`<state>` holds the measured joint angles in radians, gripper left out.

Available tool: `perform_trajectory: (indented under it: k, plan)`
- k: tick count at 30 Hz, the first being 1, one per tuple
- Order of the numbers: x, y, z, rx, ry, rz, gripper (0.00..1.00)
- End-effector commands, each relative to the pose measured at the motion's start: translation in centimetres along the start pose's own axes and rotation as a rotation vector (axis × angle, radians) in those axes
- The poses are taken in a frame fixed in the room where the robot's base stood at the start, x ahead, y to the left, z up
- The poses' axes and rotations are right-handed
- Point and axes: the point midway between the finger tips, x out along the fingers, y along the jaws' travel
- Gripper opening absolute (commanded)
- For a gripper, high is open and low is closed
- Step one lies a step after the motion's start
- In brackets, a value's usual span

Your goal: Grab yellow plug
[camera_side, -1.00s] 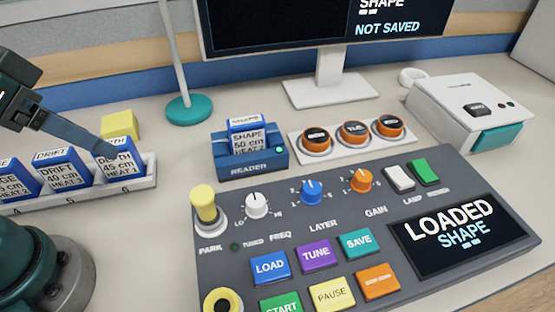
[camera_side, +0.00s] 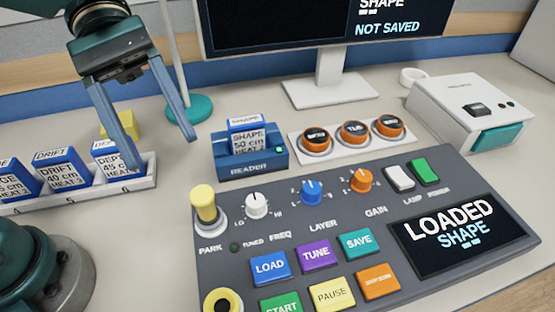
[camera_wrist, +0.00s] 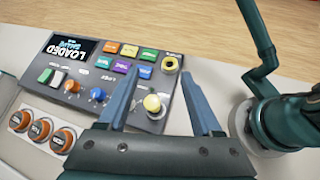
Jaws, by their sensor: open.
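The yellow plug (camera_side: 205,203) stands upright in the PARK socket at the panel's upper left corner in the side view. In the wrist view the yellow plug (camera_wrist: 152,103) shows between my fingers, seen from above. My gripper (camera_side: 163,153) is open and empty, above the bench and behind and left of the plug. It also shows in the wrist view (camera_wrist: 160,95) with its two blue fingers spread wide. A yellow-ringed socket (camera_side: 222,301) at the panel's lower left has a dark, empty-looking hole.
The grey control panel (camera_side: 300,232) carries several buttons and knobs. The blue reader (camera_side: 250,163) holds a SHAPE cartridge. A white rack (camera_side: 110,188) with blue cartridges is at left, with a yellow block (camera_side: 124,123) behind it. A teal-based pole (camera_side: 190,108) stands behind.

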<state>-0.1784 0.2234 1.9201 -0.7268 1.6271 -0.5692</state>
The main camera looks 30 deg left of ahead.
Motion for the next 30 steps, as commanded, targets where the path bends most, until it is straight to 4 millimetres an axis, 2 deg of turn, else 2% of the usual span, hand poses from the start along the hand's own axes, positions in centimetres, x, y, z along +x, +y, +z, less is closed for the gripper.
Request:
perform_trajectory:
  k: [7, 12, 19, 24, 30]
  plan:
    - [-0.8, 2.6, -0.6, -0.222, -0.253, 0.049, 0.66]
    - [2.8, 1.5, -5.0, -0.227, -0.255, 0.044, 0.66]
    - [6.0, 0.7, -9.3, -0.221, -0.250, 0.046, 0.66]
    - [7.0, 0.4, -10.5, -0.215, -0.246, 0.048, 0.66]
    - [9.1, 0.5, -10.1, -0.213, -0.246, 0.044, 0.66]
